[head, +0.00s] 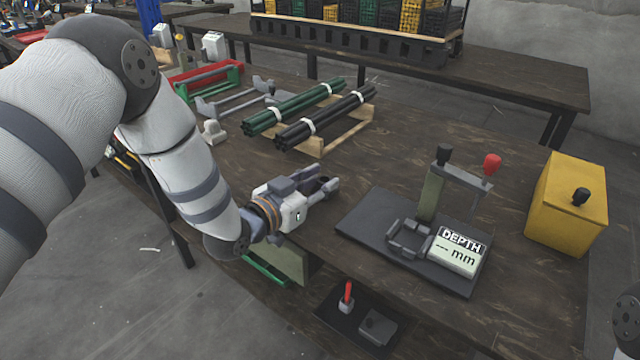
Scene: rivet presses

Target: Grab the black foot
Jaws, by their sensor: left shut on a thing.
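My left gripper (328,188) reaches in from the left over the wooden workbench. Its fingers are shut on a small black thing (321,183), which looks like the black foot. The fingers and gripper body hide most of it, so its full shape cannot be made out. The gripper is low over the bench top, left of the depth gauge fixture. My right gripper is not in view.
A dark plate (365,240) carries the press fixture and a depth display (456,252). A yellow box (567,205) with a black knob stands right. Green tubes (291,107) and black tubes (325,118) lie on a wooden rack (340,140) behind.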

